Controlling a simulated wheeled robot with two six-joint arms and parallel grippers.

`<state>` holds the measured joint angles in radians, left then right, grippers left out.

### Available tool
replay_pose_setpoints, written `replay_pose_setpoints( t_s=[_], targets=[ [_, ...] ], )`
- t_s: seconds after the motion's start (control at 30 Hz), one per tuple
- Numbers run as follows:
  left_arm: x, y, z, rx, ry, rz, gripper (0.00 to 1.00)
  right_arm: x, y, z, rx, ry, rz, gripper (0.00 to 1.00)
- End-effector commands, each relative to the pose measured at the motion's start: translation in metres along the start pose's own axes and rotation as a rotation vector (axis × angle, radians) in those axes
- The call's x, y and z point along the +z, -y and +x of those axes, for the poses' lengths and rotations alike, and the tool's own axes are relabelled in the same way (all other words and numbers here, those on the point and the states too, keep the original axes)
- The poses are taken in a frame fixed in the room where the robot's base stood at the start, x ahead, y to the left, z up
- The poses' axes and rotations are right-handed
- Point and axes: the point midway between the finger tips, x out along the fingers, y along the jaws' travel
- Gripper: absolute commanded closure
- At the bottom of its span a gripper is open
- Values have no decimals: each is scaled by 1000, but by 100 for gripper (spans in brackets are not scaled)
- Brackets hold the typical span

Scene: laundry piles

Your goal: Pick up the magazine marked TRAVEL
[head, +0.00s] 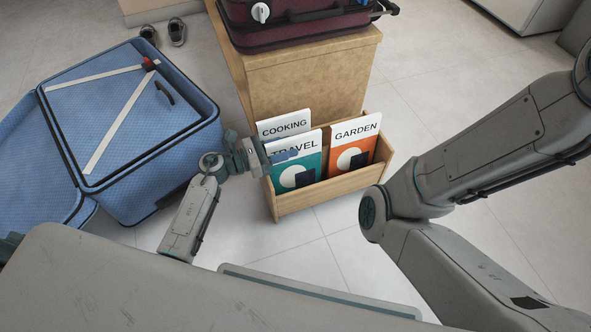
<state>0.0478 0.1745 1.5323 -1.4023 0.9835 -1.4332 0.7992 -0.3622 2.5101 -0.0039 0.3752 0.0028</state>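The TRAVEL magazine (304,168) is white and teal with a white circle and a dark square. It stands in the front left of a wooden magazine rack (330,190) on the floor. My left gripper (286,156) is at its upper left, over the start of the title, and hides part of it. I cannot tell whether the fingers touch the magazine or how far apart they are. My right arm comes in from the right, but its gripper is out of view.
An orange GARDEN magazine (352,146) stands at the right in the rack, and a COOKING magazine (284,126) stands behind TRAVEL. A wooden cabinet (300,85) bearing a dark red suitcase (295,28) rises behind. An open blue suitcase (150,150) lies to the left.

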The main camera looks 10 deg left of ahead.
Motion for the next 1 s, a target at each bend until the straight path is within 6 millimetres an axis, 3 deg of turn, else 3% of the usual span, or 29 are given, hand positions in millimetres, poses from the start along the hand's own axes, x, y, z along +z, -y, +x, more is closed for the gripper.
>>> replay_pose_setpoints(
  t_s=[0.17, 0.4, 1.0],
  targets=[
    [0, 0, 0, 0, -1, 0, 62, 0, 0, 0, 0, 1, 0, 64],
    [0, 0, 0, 0, -1, 0, 100, 0, 0, 0, 0, 0, 0, 64],
    [0, 0, 0, 0, -1, 0, 100, 0, 0, 0, 0, -2, 0, 64]
  ],
)
